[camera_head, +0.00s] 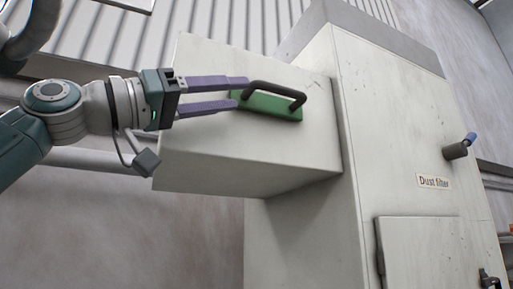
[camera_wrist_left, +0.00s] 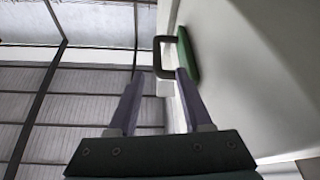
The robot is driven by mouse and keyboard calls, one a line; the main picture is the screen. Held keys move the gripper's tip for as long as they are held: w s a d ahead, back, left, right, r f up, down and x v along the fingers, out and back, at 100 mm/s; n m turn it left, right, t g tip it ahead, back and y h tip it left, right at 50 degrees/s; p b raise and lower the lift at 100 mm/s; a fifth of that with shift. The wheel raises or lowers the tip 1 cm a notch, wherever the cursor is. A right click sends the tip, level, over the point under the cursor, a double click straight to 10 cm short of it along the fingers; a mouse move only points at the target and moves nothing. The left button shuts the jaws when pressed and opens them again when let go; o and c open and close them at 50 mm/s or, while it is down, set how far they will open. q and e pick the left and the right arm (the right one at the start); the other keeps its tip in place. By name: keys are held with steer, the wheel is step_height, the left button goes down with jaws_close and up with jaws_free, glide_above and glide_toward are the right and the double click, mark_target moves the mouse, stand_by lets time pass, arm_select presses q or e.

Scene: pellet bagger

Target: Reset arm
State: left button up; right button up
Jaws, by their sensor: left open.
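My left gripper (camera_head: 246,93) comes in from the left in the head view, its two purple fingers open and pointing right. The fingertips are close to a dark handle (camera_head: 277,88) on a green plate (camera_head: 268,106). The plate is on the face of a pale box that joins the dust filter cabinet (camera_head: 400,140). In the left wrist view the open fingers (camera_wrist_left: 158,75) reach towards the dark handle (camera_wrist_left: 160,52), with the green plate (camera_wrist_left: 188,58) beside it. Whether a fingertip touches the handle is unclear. My right gripper is not in view.
The pale box (camera_head: 240,165) stands out to the left of the cabinet. A dark knob with a blue end (camera_head: 457,150) sticks out at the right, above a "Dust filter" label (camera_head: 433,181). A cabinet door (camera_head: 415,250) is at the lower right. Open space shows below the box.

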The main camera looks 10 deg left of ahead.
arm_select(q)
steer(key=shift+d, duration=0.1)
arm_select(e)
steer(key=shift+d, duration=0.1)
arm_select(q)
steer(key=s+d+f+n+g+y+p, duration=0.15)
steer(key=f+y, duration=0.25)
steer(key=f, duration=1.2)
steer(key=s+d+f+n+g+y+p, duration=0.15)
steer(key=f+y, duration=0.25)
steer(key=f, duration=1.2)
steer(key=s+a+f+n+g+y, duration=0.1)
steer(key=s+a+f+g+y, duration=0.2)
steer(key=s+f, duration=0.5)
steer(key=s+a+f+n+g+y+p, duration=0.1)
steer(key=s+a+f+g+y, duration=0.3)
steer(key=s+f, duration=0.5)
steer(key=s+a+y, duration=0.2)
steer(key=s, duration=0.6)
steer(key=shift+a+f+n, duration=0.25)
steer(key=shift+a+n, duration=0.05)
steer(key=shift+a, duration=0.1)
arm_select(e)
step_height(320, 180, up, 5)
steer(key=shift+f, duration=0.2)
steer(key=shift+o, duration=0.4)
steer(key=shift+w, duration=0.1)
